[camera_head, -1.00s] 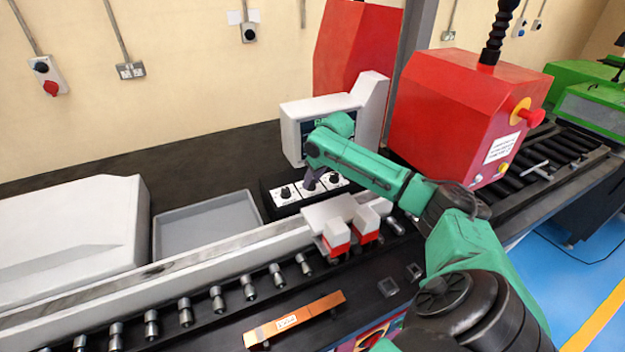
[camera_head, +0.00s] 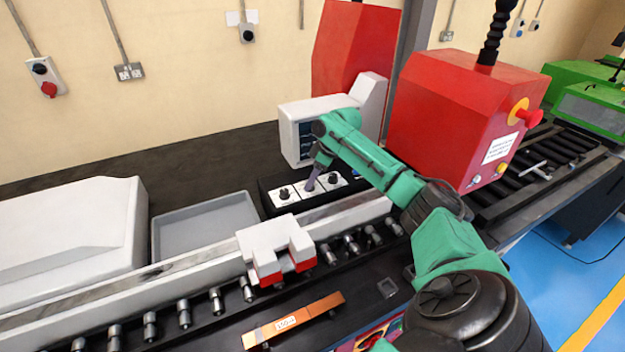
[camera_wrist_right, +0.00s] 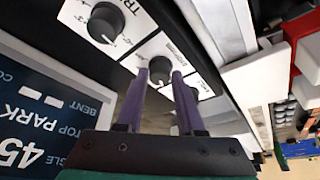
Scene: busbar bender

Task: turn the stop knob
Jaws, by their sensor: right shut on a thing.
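The stop knob (camera_wrist_right: 159,68) is the small dark middle dial on the control box, on a white label plate. In the right wrist view, the two purple fingers of my right gripper (camera_wrist_right: 160,74) stand on either side of it and are shut on it. In the head view my right gripper (camera_head: 310,186) points down at the middle of the box, and its fingers largely hide the knob. My left gripper is not in view.
Two other knobs (camera_head: 284,193) (camera_head: 334,178) flank it closely. A grey display housing (camera_head: 290,132) stands just behind. A white stop block with red feet (camera_head: 270,243) sits on the rail in front. A grey tray (camera_head: 205,222) lies left, a copper bar (camera_head: 292,321) in front.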

